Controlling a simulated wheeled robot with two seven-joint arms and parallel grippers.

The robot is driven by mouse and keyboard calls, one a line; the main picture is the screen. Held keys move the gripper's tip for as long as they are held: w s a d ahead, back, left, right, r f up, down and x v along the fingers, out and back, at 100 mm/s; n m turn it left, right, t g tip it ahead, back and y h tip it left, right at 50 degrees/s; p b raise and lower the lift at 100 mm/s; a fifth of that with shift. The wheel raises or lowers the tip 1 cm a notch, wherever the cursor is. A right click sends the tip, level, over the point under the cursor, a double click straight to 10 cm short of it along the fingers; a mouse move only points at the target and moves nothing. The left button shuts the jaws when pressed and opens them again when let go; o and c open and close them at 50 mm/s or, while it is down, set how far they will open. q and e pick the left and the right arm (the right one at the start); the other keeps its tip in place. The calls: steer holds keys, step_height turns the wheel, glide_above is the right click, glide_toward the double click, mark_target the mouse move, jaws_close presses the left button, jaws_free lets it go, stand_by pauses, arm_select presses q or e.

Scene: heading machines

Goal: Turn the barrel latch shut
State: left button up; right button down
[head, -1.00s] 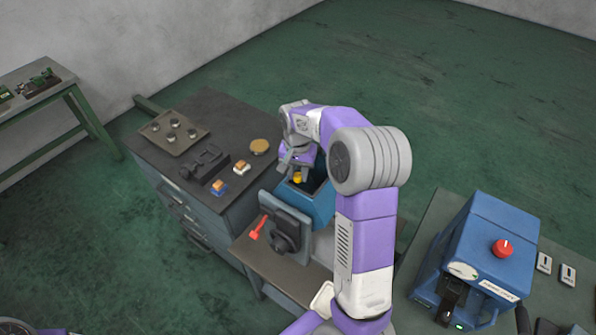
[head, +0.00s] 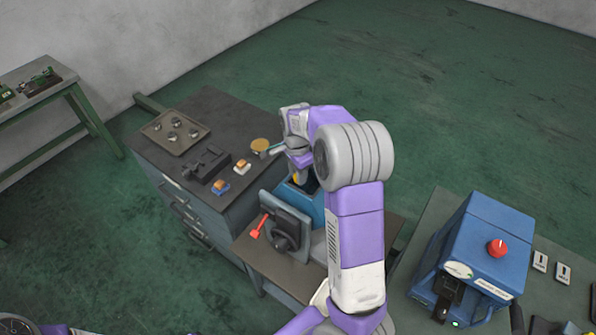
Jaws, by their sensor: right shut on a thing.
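A small heading machine (head: 305,203) with a blue housing stands on the bench in the middle. It has a dark front plate (head: 292,218) with a round dark hub and a red lever (head: 257,227) sticking out to the left. A small yellow part (head: 295,177), perhaps the barrel latch, shows at the top opening of the housing, mostly covered by my arm. My right gripper (head: 297,170) is down at this part, shut on it; its fingertips are largely hidden by its own wrist. My left gripper is outside the view.
The dark cabinet top holds a tray (head: 158,145) with several round parts, a black fixture (head: 205,164), two small orange-topped blocks (head: 241,167) and a tan disc (head: 260,145). A blue machine (head: 485,240) with a red knob stands on the right bench.

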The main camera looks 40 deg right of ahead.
stand_by(0.4)
steer(key=c, duration=0.8)
jaws_free()
step_height(320, 180, up, 8)
steer(key=shift+a+f, duration=0.1)
steer(key=shift+f, duration=0.05)
steer(key=shift+f, duration=0.1)
